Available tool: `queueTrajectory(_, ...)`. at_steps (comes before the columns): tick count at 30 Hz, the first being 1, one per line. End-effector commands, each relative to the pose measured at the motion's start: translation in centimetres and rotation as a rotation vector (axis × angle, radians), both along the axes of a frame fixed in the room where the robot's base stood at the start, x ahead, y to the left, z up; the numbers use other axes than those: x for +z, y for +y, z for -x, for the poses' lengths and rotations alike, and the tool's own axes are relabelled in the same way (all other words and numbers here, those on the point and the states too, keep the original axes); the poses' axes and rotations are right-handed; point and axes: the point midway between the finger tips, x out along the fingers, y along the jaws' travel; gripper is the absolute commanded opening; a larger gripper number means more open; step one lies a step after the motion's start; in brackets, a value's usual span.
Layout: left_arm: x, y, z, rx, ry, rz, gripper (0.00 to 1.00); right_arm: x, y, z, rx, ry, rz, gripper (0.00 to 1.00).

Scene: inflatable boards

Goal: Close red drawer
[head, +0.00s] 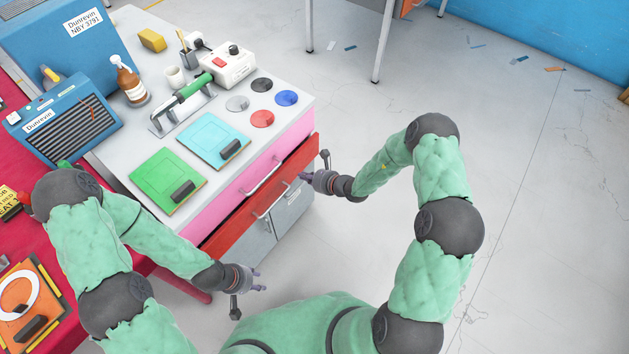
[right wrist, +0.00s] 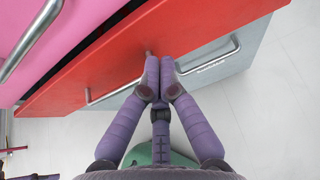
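The red drawer (head: 241,228) sits below the pink drawer in the workbench and stands a little out from it. In the right wrist view, the red drawer (right wrist: 100,70) shows a dark gap along its top edge and a silver bar handle (right wrist: 112,92). My right gripper (head: 303,177) is at the right part of the red front. In the right wrist view its two fingertips (right wrist: 160,66) are together, against or just before the red front beside the handle's end; contact is unclear. My left gripper (head: 262,281) is apart from the drawers, with its fingers spread and empty.
The pink drawer (head: 232,196) above looks shut. A grey cabinet (head: 290,209) lies below. The bench top (head: 135,165) holds green and cyan boards, coloured discs and tools. A red table (head: 30,237) stands at left.

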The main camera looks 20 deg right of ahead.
Motion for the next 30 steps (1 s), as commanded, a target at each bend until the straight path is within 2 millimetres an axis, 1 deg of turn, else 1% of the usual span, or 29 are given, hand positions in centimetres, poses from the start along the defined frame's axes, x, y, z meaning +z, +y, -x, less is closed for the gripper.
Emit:
queueTrajectory(1,-0.6,0.0,0.0,0.000,0.000,0.000,0.40,-0.8,0.6,-0.6,0.003,-0.001,0.000,0.00)
queueTrajectory(2,-0.8,0.0,0.0,0.000,0.000,0.000,0.40,-0.9,0.9,-1.0,0.003,-0.002,-0.001,0.00)
queueTrajectory(4,-1.2,0.0,0.0,0.000,0.000,0.000,0.40,-0.7,1.5,-1.9,0.003,-0.003,0.000,0.00)
queueTrajectory(9,-1.8,0.0,0.0,0.000,0.000,0.000,0.40,-0.6,2.5,-3.4,0.001,-0.001,0.000,0.00)
queueTrajectory(15,-2.0,0.0,0.0,0.000,0.000,0.000,0.40,-0.5,2.9,-3.9,0.000,0.000,0.000,0.00)
queueTrajectory(25,-1.9,0.0,0.0,0.000,0.000,0.000,0.40,-0.5,3.0,-4.0,0.000,0.000,0.000,0.00)
queueTrajectory(30,-2.0,0.0,0.0,0.000,0.000,0.000,0.40,-0.4,3.6,-4.9,0.001,-0.002,0.000,0.00)
